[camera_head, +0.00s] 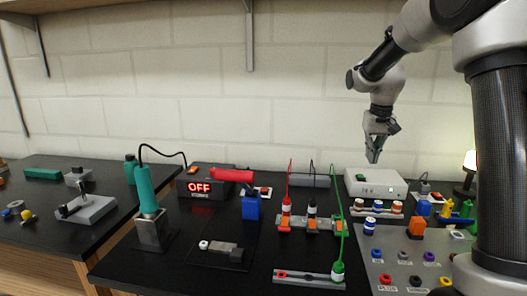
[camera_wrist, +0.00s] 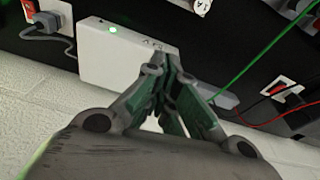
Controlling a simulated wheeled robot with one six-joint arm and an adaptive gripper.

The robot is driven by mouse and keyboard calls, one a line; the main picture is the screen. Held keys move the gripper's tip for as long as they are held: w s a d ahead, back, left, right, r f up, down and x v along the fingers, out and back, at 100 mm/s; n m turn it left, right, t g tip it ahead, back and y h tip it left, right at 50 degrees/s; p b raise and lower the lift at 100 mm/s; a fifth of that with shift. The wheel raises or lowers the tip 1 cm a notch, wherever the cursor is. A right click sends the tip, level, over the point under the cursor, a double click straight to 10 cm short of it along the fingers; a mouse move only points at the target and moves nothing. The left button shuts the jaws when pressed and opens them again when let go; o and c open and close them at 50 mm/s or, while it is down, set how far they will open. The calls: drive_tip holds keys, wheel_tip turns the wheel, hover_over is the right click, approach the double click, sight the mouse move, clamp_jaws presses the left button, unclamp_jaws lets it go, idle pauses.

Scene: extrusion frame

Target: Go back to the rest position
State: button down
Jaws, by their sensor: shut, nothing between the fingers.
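My gripper (camera_head: 374,156) hangs from my arm at the right of the head view, fingers pointing down. It is in the air over the black bench, in front of the wall and just above the white power box (camera_head: 375,184). The wrist view also shows my gripper (camera_wrist: 172,62), its green-padded fingers shut together and empty. In that view the white box (camera_wrist: 112,52) with a lit green light is just beyond the fingertips. I cannot tell the exact gap between the fingertips and the box.
A grey panel (camera_head: 402,248) with coloured knobs lies at the right front. Test leads rise from the terminal blocks (camera_head: 312,222) at mid-bench. A teal-handled tool (camera_head: 146,188) stands in a metal holder, near the display reading OFF (camera_head: 199,188). A lamp (camera_head: 469,160) stands at far right.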

drive_tip(key=s+a+r+t, duration=0.1)
drive_tip(key=s+r, duration=0.1)
drive_tip(key=s, duration=1.5)
drive_tip(key=s+a+r+n+t, duration=0.1)
drive_tip(key=s, duration=1.6)
drive_tip(key=shift+r+y, duration=0.3)
drive_tip(key=shift+r, duration=0.05)
drive_tip(key=shift+s, duration=0.1)
idle(2.1)
